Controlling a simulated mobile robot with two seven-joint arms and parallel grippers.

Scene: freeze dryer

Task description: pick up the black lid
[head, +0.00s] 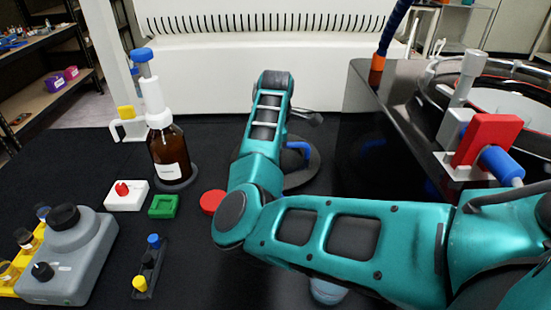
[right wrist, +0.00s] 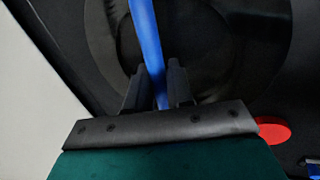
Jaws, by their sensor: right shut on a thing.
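The black lid (head: 303,175) is a round dark disc with a blue bar handle (head: 302,148), partly hidden behind my right arm in the head view. In the right wrist view the black lid (right wrist: 245,45) fills the upper middle, and its blue handle (right wrist: 147,40) runs between the two dark fingers. My right gripper (right wrist: 157,88) is shut on this handle. In the head view the fingers are hidden by the arm. The lid appears to lie on the dark table; I cannot tell whether it is raised. My left gripper is not in view.
A brown bottle (head: 169,152) with a dispenser, a red round piece (head: 212,201), a green block (head: 164,206) and a grey device (head: 75,250) stand to the left. A black glossy box (head: 375,145) and a round chamber (head: 500,95) with a red-and-blue valve (head: 487,140) are at right.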

